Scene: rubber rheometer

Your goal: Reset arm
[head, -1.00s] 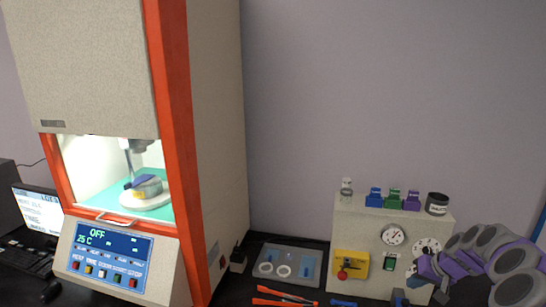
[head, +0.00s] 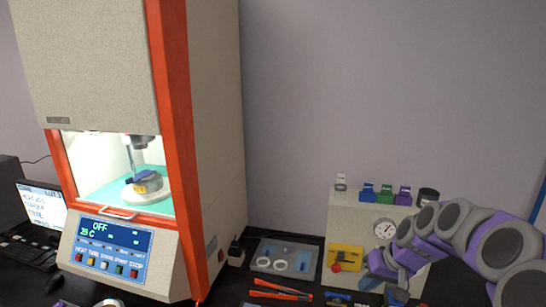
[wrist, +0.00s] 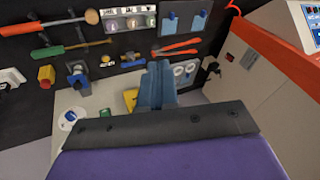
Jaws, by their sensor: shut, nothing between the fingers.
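My arm reaches in from the right edge of the head view, with its purple and grey links bent in front of the beige control box (head: 352,222). My gripper (wrist: 158,72) shows in the wrist view as blue fingers pressed together, with nothing between them. It is apart from the tools on the table. In the head view the gripper's tips are low at the right and hard to make out. The rheometer (head: 215,150) stands at the left with its lit chamber open.
A grey tray (head: 262,250) with white rings lies on the black table right of the rheometer. Orange-handled pliers (head: 278,291) lie in front of it. Small blue, green and purple blocks and a dark jar (head: 428,197) stand on the control box. A laptop (head: 42,205) is at far left.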

